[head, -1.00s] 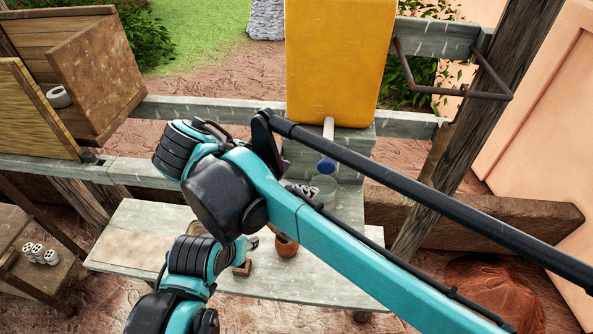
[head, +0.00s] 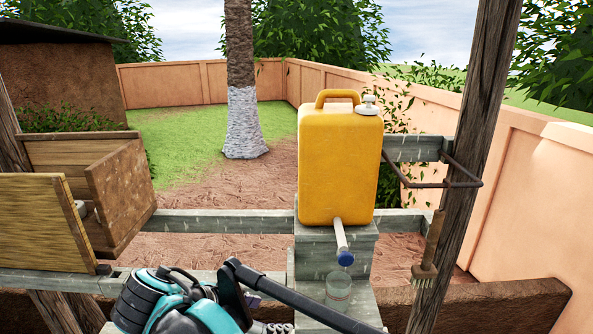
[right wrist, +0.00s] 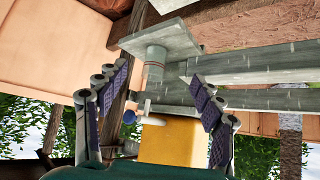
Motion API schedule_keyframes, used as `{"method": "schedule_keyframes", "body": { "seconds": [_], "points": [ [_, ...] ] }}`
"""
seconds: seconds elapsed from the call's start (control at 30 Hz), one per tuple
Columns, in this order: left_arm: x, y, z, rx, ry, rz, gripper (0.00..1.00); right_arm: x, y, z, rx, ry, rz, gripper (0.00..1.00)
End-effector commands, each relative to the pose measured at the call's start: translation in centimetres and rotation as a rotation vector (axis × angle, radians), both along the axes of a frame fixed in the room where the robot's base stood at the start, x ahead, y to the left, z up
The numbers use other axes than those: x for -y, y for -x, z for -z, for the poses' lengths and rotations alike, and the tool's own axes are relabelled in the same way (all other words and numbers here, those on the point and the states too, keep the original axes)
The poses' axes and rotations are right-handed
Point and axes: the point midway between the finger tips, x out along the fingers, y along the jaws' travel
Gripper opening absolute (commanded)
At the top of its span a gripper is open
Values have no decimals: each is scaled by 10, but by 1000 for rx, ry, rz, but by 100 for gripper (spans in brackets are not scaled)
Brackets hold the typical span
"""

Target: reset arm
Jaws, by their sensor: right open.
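My right arm (head: 170,305) crosses the bottom of the head view, and its teal and black links hide part of the bench. A small part of my right gripper (head: 275,327) shows at the bottom edge, beside the dark arm bar. In the right wrist view my right gripper (right wrist: 158,75) is open, its two padded fingers wide apart with nothing held between them. Beyond the fingers, that tilted view shows the glass jar and the yellow jerrycan, both apart from the gripper. My left gripper is not in view.
A yellow jerrycan (head: 338,165) with a blue-tipped spout (head: 345,257) stands on a grey block. A glass jar (head: 338,290) sits below the spout. A wooden crate (head: 120,195) is at left, a brush (head: 425,270) hangs on the right post (head: 465,140).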

Motion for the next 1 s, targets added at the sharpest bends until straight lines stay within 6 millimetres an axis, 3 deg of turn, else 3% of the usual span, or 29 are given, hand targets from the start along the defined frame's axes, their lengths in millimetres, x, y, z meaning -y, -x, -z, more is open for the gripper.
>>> {"method": "schedule_keyframes", "body": {
  "seconds": [0.37,0.57,0.67,1.0],
  "points": [
    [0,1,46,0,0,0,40,42,-3,67,-116,-14,-82,68],
    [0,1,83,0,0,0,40,75,-2,123,-198,-35,-163,68],
    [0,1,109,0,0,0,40,97,1,162,-244,-53,-219,68],
    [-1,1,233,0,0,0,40,179,31,348,-311,-139,-515,68]
  ]
}}
